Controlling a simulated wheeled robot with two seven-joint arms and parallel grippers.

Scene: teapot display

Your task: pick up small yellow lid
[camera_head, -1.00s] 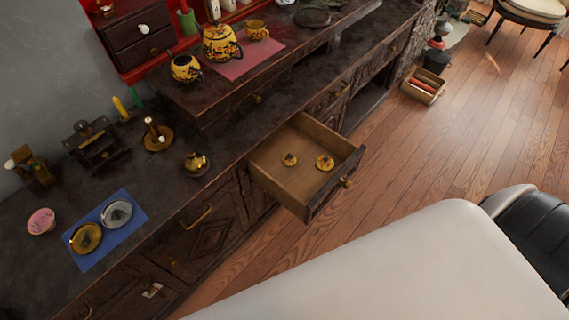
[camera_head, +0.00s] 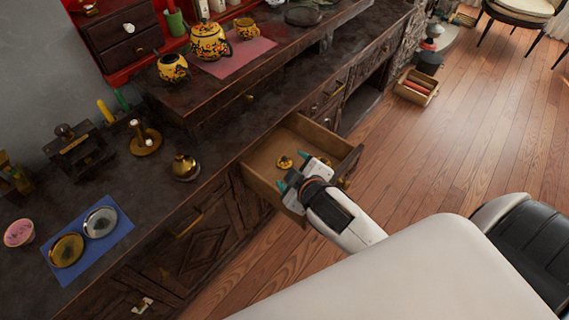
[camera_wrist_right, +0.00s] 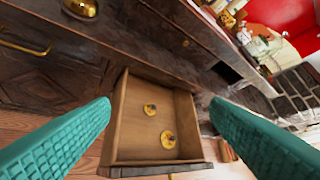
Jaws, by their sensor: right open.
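Two yellow lids with dark knobs lie in the open wooden drawer. In the right wrist view, the smaller-looking yellow lid (camera_wrist_right: 150,109) is farther in, and the larger-looking yellow lid (camera_wrist_right: 168,139) is closer to the drawer front. My left gripper is out of view.
The drawer (camera_head: 262,181) has raised walls and a front panel with a knob. The dark cabinet top (camera_head: 215,150) beside it holds a brass pot (camera_head: 185,167) and a blue mat (camera_head: 70,268) with two plates. A pink mat (camera_head: 232,65) holds yellow teapots.

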